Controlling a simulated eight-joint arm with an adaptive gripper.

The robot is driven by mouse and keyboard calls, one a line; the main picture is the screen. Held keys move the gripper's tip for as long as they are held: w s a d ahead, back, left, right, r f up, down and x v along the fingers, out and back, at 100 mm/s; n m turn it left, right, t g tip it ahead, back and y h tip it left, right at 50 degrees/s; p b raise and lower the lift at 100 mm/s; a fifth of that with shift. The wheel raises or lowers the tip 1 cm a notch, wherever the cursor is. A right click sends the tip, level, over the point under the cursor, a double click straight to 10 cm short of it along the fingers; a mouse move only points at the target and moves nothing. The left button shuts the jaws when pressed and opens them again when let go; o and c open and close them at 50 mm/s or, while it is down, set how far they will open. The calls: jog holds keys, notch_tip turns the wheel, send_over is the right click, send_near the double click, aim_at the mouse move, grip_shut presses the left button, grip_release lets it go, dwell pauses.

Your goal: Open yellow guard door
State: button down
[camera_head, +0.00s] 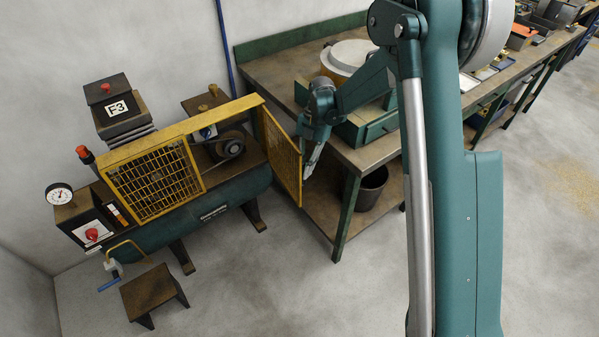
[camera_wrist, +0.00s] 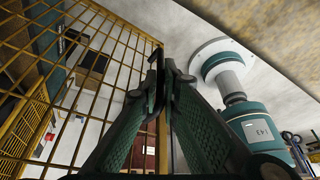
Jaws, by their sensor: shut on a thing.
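The yellow guard door (camera_head: 279,150) is a wire-mesh panel in a yellow frame. In the head view it stands swung out from the right end of the yellow guard frame (camera_head: 180,127) on the green compressor (camera_head: 215,205). In the wrist view its mesh (camera_wrist: 100,65) fills the left side. My gripper (camera_head: 306,170) is at the door's free outer edge, with its fingers pointing down in the head view. In the wrist view my gripper (camera_wrist: 158,62) is shut on the door's edge. The exact contact is partly hidden by the fingers.
A workbench (camera_head: 290,60) with a green tray (camera_head: 365,125) stands close behind and right of the door. A dark bucket (camera_head: 369,190) sits on its lower shelf. A small stool (camera_head: 150,290) stands at front left. The floor (camera_head: 300,290) in front is clear.

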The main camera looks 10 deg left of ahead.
jog(key=shift+d, duration=0.1)
jog(key=c, duration=2.9)
grip_release()
jog(key=shift+o, duration=0.2)
jog(key=shift+r, duration=0.1)
notch_tip(320, 180, up, 10)
jog(key=shift+f, duration=0.25)
jog(key=shift+r, duration=0.15)
jog(key=shift+c, duration=0.3)
